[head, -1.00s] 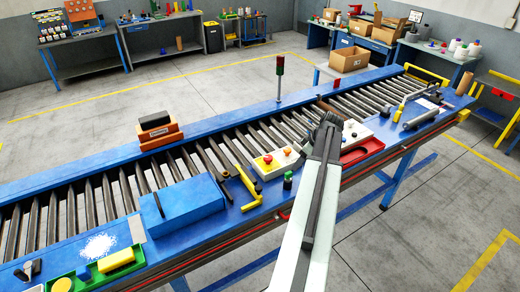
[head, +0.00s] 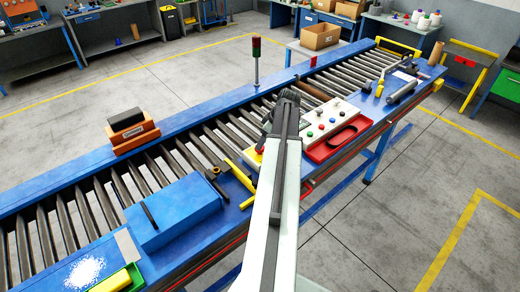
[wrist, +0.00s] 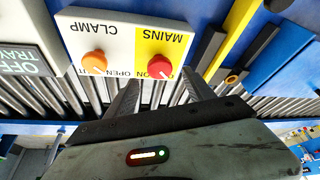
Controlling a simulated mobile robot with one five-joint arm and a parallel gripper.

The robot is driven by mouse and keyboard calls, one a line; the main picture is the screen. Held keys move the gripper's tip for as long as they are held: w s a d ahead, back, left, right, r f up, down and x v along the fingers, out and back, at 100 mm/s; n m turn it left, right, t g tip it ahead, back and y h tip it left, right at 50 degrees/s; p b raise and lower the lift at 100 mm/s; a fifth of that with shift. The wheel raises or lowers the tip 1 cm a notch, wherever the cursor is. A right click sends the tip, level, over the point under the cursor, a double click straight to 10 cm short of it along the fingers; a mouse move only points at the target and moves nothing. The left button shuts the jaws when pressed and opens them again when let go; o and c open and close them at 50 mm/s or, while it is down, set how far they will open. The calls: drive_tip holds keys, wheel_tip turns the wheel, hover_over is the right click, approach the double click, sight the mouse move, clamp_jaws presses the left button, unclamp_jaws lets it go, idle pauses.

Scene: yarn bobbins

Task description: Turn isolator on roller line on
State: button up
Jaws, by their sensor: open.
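The mains isolator is a red knob (wrist: 158,66) on the yellow half of a small white panel (wrist: 118,38), upside down in the wrist view. The word MAINS and part of ON show beside it. An orange knob (wrist: 94,62) marked CLAMP sits on the panel's white half. My gripper (wrist: 160,90) is open and empty, its fingers pointing at the panel, with the red knob showing between the fingertips. I cannot tell the gap to it. In the head view my gripper (head: 284,100) and arm hide most of this panel; only a yellow edge (head: 250,158) shows.
A second panel with several buttons (head: 326,120) and a red tray (head: 340,138) lie right of my arm. A yellow handle (head: 240,176) and a blue box (head: 172,210) lie to the left. Rollers (head: 215,140) run behind. A signal lamp (head: 256,55) stands at the back rail.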

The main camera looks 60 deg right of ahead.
drive_tip(key=b+x, duration=0.3)
drive_tip(key=x, duration=0.1)
drive_tip(key=shift+f, duration=0.3)
drive_tip(key=shift+r, duration=0.15)
drive_tip(key=shift+s, duration=0.1)
